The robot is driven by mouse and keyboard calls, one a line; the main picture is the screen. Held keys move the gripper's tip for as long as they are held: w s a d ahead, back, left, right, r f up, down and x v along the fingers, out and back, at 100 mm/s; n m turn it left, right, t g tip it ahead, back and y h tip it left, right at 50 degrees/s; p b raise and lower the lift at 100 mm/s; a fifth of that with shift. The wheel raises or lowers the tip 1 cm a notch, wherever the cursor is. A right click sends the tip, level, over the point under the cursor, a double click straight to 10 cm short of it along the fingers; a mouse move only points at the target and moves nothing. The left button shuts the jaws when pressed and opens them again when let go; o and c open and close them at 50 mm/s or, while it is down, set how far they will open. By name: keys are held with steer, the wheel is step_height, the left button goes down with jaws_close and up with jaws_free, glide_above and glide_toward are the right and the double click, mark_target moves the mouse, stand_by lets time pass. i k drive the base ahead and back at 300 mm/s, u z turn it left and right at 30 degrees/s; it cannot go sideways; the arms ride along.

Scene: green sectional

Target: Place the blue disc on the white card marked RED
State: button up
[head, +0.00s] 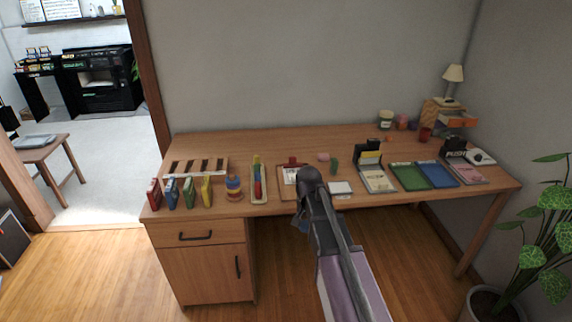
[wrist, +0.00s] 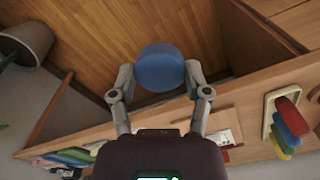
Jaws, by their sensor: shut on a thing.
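My gripper (wrist: 160,85) is shut on the blue disc (wrist: 160,68), which sits between its two fingertips in the wrist view. Wooden floor shows behind the disc there. In the head view my gripper (head: 301,222) is at the desk's front edge, and my arm hides most of the disc. A white card (head: 340,188) lies near the front edge of the desk, just right of my arm. Any marking on it is too small to read. A clipboard (head: 283,182) with paper lies left of it, partly behind my arm.
On the wooden desk (head: 225,146), a ring stacker (head: 233,188), a tray of coloured pieces (head: 258,180) and several small coloured books stand at left. A potted plant (head: 545,225) stands at far right. The back middle is clear.

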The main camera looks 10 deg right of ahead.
mark_target(295, 172)
steer(key=i, duration=1.1)
steer(key=z, duration=0.05)
